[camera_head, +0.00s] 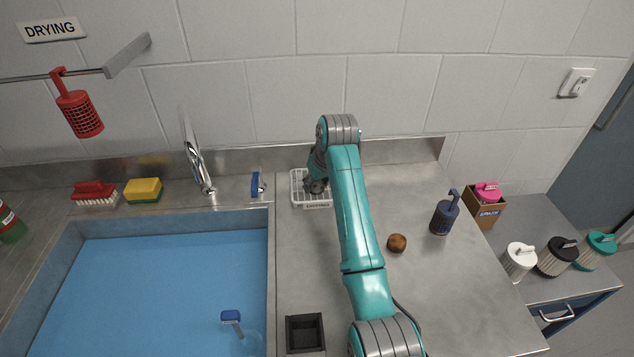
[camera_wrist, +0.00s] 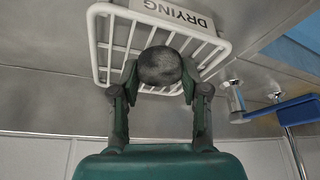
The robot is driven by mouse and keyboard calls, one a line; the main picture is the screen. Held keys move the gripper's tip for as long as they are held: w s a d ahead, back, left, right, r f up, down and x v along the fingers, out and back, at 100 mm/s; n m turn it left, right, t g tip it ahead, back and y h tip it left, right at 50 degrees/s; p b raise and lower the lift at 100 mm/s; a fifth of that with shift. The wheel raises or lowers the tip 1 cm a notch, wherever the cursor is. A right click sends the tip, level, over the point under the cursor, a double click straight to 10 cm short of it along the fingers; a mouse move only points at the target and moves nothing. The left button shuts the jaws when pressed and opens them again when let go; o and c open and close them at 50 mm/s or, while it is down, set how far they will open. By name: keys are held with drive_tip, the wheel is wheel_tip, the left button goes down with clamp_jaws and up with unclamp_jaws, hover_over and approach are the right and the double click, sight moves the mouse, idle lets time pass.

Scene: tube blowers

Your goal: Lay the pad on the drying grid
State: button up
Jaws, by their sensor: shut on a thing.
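The pad looks like a dark grey, rounded lump (camera_wrist: 160,67) in the wrist view. My gripper (camera_wrist: 160,78) is shut on it, with one finger on each side. The drying grid is a white wire rack (camera_head: 299,196) with a "DRYING" label, on the counter behind the sink's right side. It also shows in the wrist view (camera_wrist: 97,45). My gripper (camera_head: 316,186) and the pad are over the grid in both views. I cannot tell whether the pad touches the wires.
A blue-handled item (camera_head: 257,185) stands just left of the grid. The water-filled sink (camera_head: 160,290) lies to the left, with a tap (camera_head: 198,165). A brown round object (camera_head: 397,243), a dark blue container (camera_head: 445,214) and a black tray (camera_head: 288,348) are on the right counter.

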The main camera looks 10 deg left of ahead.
drive_tip(key=shift+f, duration=0.1)
drive_tip(key=o, duration=0.7)
drive_tip(key=shift+o, duration=0.2)
drive_tip(key=v, duration=1.2)
